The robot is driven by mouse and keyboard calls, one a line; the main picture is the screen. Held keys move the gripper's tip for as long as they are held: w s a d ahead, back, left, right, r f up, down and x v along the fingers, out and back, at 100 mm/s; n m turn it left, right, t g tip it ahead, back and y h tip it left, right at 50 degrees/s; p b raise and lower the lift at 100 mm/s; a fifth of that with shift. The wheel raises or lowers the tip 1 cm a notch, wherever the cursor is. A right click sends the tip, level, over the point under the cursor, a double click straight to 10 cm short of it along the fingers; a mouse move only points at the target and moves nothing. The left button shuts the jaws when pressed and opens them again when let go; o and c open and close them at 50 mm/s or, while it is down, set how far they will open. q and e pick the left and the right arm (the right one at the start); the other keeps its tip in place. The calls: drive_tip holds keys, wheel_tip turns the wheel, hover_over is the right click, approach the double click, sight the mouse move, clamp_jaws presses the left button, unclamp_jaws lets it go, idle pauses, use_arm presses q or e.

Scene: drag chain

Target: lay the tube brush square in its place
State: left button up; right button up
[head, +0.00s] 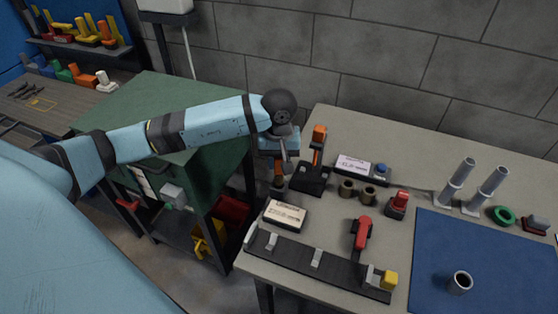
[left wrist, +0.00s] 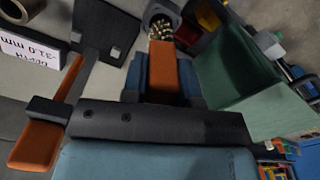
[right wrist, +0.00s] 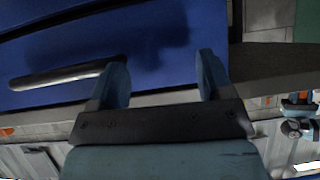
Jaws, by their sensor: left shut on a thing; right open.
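My left gripper (head: 281,148) is shut on the orange handle of the tube brush (head: 278,166), at the left edge of the grey table. In the left wrist view the orange handle (left wrist: 163,72) sits between the blue fingers of my left gripper (left wrist: 163,80). A round dark end with pale bristles (left wrist: 160,22) shows beyond it. The brush hangs roughly upright; I cannot tell whether its lower end touches the table. Its place is not clear to me. My right gripper (right wrist: 163,85) is open and empty above a blue surface, and is out of the head view.
Right beside the brush stands a black base (head: 311,179) with an orange-topped post. A labelled box (head: 284,215), a black rail (head: 318,266) and a red-handled tool (head: 362,232) lie in front. A blue mat (head: 435,255) with a grey tube is at right. A green cabinet (head: 200,170) stands left.

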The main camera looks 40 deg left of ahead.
idle(0.7)
use_arm(q)
drive_tip(key=shift+b, duration=0.35)
drive_tip(key=shift+f+b, duration=2.1)
idle(0.4)
idle(0.4)
drive_tip(key=o, duration=1)
